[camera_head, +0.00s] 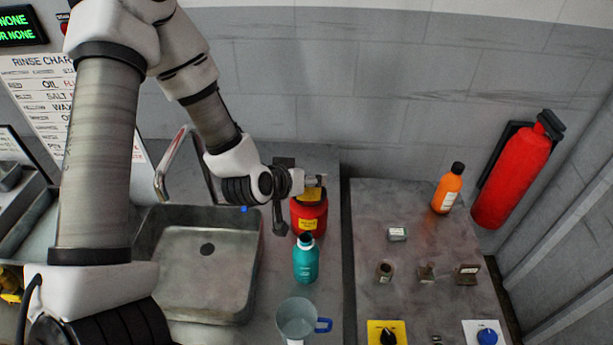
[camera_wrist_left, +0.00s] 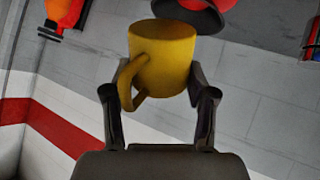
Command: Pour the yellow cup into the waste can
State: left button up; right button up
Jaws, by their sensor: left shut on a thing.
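The yellow cup (camera_wrist_left: 165,60) sits between the two fingers of my left gripper (camera_wrist_left: 158,98) in the left wrist view, its handle to the left. My left gripper (camera_head: 305,183) is shut on it. In the head view the cup (camera_head: 311,194) is mostly hidden by the gripper, just above the red waste can (camera_head: 308,217) with a yellow label. The can's dark rim (camera_wrist_left: 207,20) shows close beyond the cup in the left wrist view. I cannot tell how far the cup is tipped or what is inside. My right gripper is not in view.
A teal bottle (camera_head: 305,260) stands in front of the can, with a clear blue-handled jug (camera_head: 297,320) nearer. A sink (camera_head: 157,290) with a tap lies left. The right counter (camera_head: 360,215) holds an orange bottle (camera_head: 447,190) and small items. A fire extinguisher (camera_head: 512,176) hangs at right.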

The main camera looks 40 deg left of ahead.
pick_arm(q)
jog(key=shift+w+a+r+n+g+h+p, duration=0.1)
jog(key=shift+w+r+n+g+h+p, duration=0.2)
jog(key=shift+g+p, duration=0.85)
jog(key=shift+w+a+r+n+g+h+p, duration=0.1)
jog(key=shift+r+g+h+p, duration=0.25)
jog(key=shift+p, duration=1.55)
jog(key=shift+w+a+g, duration=0.1)
jog(key=shift+g, duration=0.2)
jog(key=shift+w+a+n+g+h, duration=0.15)
jog(key=shift+n+g+h, duration=0.15)
jog(key=shift+g+h, duration=0.15)
jog(key=shift+w+g, duration=0.1)
jog(key=shift+g, duration=0.35)
jog(key=shift+b, duration=0.35)
jog(key=shift+w+a+r+n+g+h+b, duration=0.15)
jog(key=shift+g+h+b, duration=0.2)
jog(key=shift+b, duration=0.2)
jog(key=shift+w+n+g+h+b, duration=0.15)
jog(key=shift+g+h+b, duration=0.15)
jog(key=shift+b, duration=0.25)
jog(key=shift+s, duration=0.15)
